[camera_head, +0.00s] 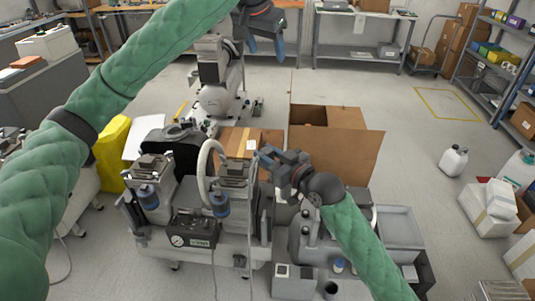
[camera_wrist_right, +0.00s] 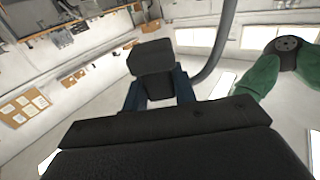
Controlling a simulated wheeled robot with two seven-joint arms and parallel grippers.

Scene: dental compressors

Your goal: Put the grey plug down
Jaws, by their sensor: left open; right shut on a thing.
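The grey plug (camera_wrist_right: 152,58) shows in the right wrist view as a dark grey block between the blue fingers of my right gripper (camera_wrist_right: 158,88). The gripper is shut on it. In the head view my right gripper (camera_head: 268,160) is beside the right pump head of the compressor (camera_head: 236,178); the plug cannot be made out clearly there. I cannot tell whether the plug touches anything. My left gripper (camera_head: 266,46) is open and empty, high at the top middle of the head view, well away from the compressor.
A pale hose (camera_head: 203,160) loops over the compressor. A grey hose (camera_wrist_right: 216,45) rises behind the plug in the wrist view. An open cardboard box (camera_head: 340,145) stands behind my right gripper. A grey tray (camera_head: 398,227) lies at right. Open floor lies beyond the box.

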